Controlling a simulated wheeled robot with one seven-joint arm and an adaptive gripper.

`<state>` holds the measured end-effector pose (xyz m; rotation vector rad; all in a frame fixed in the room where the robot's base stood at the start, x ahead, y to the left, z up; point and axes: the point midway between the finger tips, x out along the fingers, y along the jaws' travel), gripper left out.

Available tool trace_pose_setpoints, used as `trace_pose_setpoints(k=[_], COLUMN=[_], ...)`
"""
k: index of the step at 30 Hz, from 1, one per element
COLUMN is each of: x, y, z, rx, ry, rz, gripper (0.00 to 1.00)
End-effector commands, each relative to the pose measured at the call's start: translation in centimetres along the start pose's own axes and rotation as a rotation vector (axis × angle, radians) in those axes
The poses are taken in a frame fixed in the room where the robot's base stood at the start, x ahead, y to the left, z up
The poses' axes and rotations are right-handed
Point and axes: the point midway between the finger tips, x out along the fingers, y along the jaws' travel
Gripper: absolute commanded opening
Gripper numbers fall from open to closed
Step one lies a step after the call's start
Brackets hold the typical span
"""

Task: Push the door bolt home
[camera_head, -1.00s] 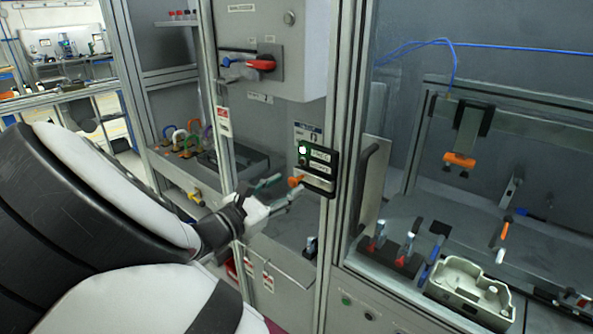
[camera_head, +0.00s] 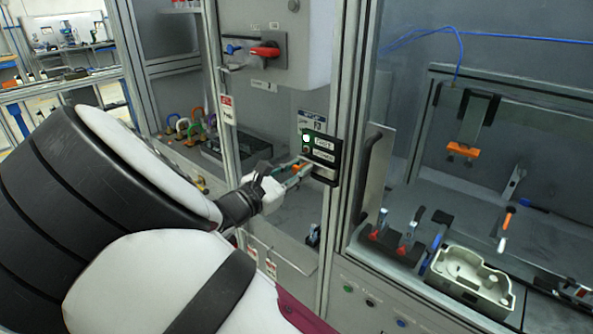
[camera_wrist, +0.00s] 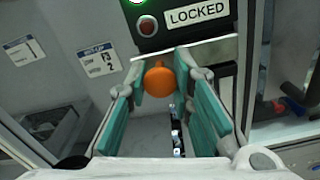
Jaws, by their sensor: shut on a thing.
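The door bolt has an orange round knob (camera_wrist: 159,80) below a black panel (camera_wrist: 190,22) on the door frame. My gripper (camera_wrist: 168,72) has its teal-padded fingers on both sides of the knob and is shut on it. In the head view my gripper (camera_head: 297,168) reaches the knob from the left, and its fingers partly cover it. The panel's lower label reads LOCKED, beside a dark red lamp (camera_wrist: 147,27). The upper lamp (camera_head: 306,138) is lit. The bolt's bar and its seat are mostly hidden.
A door handle (camera_head: 376,175) stands right of the panel. A red switch handle (camera_head: 265,52) is on the grey box above. Padlocks (camera_head: 190,125) sit on a shelf at left. A pale tray (camera_head: 470,276) and clamps (camera_head: 407,238) are on the bench at right.

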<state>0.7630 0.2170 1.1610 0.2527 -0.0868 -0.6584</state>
Motion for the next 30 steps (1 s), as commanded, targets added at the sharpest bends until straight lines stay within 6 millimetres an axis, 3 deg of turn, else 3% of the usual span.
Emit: trace_pose_setpoints(k=[12,22,23,25,30], x=[-0.1,0.1,0.1,0.1,0.0], y=[-4.2,-4.6,-4.6,-4.6,-4.4], z=[1.3,1.2,1.2,1.2,1.2], rx=[-0.003,-0.001,-0.002,-0.002,-0.001], ry=[-0.002,-0.002,-0.003,-0.003,-0.002], rz=[-0.002,-0.007,-0.008,-0.007,-0.004], gripper=[0.0,0.0,0.26,0.41,0.42])
